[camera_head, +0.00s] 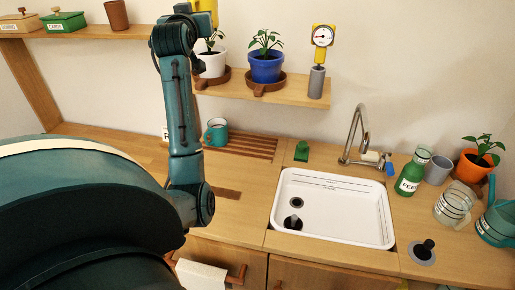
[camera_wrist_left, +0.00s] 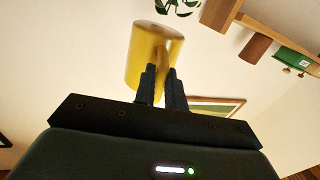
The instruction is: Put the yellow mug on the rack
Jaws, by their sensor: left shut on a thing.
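The yellow mug (camera_wrist_left: 152,52) is held between the fingers of my left gripper (camera_wrist_left: 163,88), which is shut on its handle side. In the head view the mug (camera_head: 207,8) shows partly at the top edge, high above the counter and behind my raised arm. The slatted wooden rack (camera_head: 250,147) lies on the counter left of the sink, well below the mug. A teal mug (camera_head: 216,132) stands at the rack's left end. The slats to its right look bare. My right gripper is not in view.
A wall shelf (camera_head: 285,90) with a white pot (camera_head: 212,62), a blue pot (camera_head: 266,66) and a gauge (camera_head: 321,40) overhangs the rack area. The white sink (camera_head: 335,210) and faucet (camera_head: 356,135) are to the right. A green bottle (camera_head: 411,175) stands beyond.

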